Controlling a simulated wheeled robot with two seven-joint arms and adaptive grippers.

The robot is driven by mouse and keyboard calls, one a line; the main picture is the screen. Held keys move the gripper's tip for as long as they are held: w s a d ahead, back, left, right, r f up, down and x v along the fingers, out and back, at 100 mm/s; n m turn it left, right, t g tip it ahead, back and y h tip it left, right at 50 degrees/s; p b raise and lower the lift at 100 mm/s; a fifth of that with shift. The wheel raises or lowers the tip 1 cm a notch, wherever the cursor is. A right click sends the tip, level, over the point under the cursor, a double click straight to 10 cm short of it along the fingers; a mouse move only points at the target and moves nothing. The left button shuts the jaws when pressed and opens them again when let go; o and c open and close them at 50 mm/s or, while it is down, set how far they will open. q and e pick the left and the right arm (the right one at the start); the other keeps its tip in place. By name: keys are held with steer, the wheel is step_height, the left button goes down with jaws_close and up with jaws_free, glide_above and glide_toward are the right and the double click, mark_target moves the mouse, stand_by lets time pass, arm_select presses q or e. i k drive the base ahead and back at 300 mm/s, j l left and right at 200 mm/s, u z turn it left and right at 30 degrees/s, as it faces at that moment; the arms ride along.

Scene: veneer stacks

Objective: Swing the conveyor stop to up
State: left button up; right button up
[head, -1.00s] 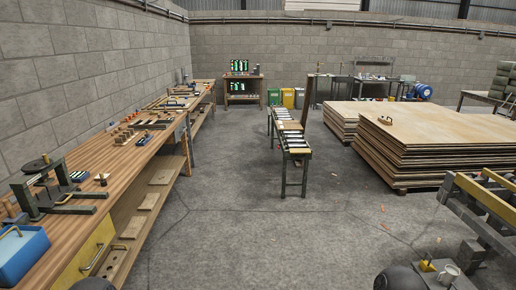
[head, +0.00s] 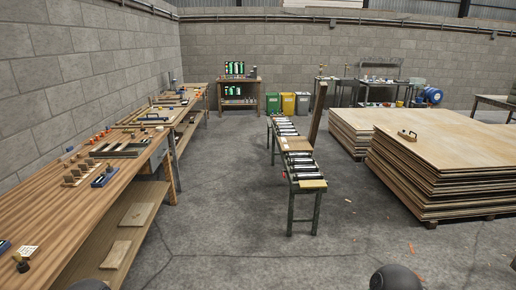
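The roller conveyor (head: 303,172) stands on green legs in the middle of the floor, running away from me. A flat tan plate (head: 313,184) is at its near end. A small red part (head: 284,174) shows at its left side, too small to make out. A brown board (head: 318,112) stands upright, slightly tilted, at the conveyor's right side. I cannot tell which part is the conveyor stop or how it is set. Neither of my grippers is in view; only dark rounded parts of mine show at the bottom edge.
A long wooden workbench (head: 110,197) with tools lines the left wall. Large veneer stacks (head: 440,180) stand on the right. The floor before the conveyor is clear.

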mark_target(311, 184)
steer(key=i+z, duration=0.1)
steer(key=i, duration=0.55)
steer(key=i+j+z, duration=0.1)
steer(key=i, duration=0.55)
steer(key=i+j+z, duration=0.15)
steer(key=i, duration=0.55)
steer(key=i+j+z, duration=0.2)
steer(key=i+z, duration=0.2)
steer(key=i+j+z, duration=0.25)
steer(key=z, duration=0.15)
steer(key=i+j+z, duration=0.6)
steer(key=j+z, duration=0.2)
steer(key=i+j+z, duration=0.15)
steer(key=j+z, duration=0.25)
steer(key=j, duration=0.25)
